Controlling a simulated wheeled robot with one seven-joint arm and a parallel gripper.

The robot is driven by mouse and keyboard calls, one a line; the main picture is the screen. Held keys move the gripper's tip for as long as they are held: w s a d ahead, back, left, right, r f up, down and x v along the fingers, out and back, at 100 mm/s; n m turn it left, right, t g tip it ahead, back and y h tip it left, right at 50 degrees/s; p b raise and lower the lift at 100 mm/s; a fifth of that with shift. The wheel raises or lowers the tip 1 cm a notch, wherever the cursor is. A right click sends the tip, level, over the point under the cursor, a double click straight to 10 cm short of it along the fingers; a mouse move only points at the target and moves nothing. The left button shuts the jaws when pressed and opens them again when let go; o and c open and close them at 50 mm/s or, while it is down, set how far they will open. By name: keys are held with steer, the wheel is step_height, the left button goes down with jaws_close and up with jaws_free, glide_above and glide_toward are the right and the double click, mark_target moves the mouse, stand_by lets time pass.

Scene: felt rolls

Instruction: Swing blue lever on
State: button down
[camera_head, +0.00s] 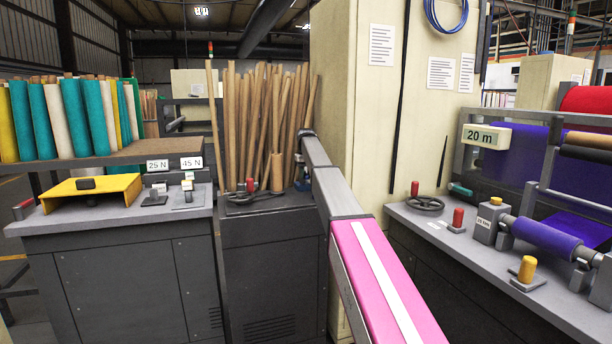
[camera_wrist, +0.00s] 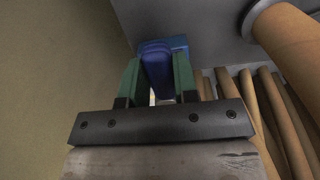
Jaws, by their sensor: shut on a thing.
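The blue lever (camera_wrist: 157,66) shows in the wrist view, with a brighter blue part at its far end against a grey surface. My gripper (camera_wrist: 157,80) has its two green fingers on either side of the lever, shut on it. The lever's lower part is hidden between the fingers. In the head view my arm reaches away to the dark cabinet (camera_head: 272,262) in the middle; the lever cannot be made out there.
Cardboard tubes (camera_head: 262,115) stand close left of my arm in the head view; several also show at the right in the wrist view (camera_wrist: 280,110). A cream cabinet (camera_head: 345,80) stands close on the right. A bench with a red-knobbed handwheel (camera_head: 425,204) lies further right.

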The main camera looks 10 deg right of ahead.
steer(key=a+m, duration=0.1)
steer(key=m, duration=0.1)
steer(key=a+m, duration=0.1)
steer(key=shift+m, duration=0.4)
steer(key=shift+w+a+m, duration=0.15)
steer(key=shift+a+m, duration=0.2)
steer(key=shift+m, duration=0.5)
steer(key=shift+w+a+m, duration=0.1)
steer(key=shift+a+m, duration=0.25)
steer(key=shift+m, duration=0.5)
steer(key=c, duration=0.9)
jaws_free()
step_height(320, 180, up, 11)
steer(key=shift+f, duration=0.1)
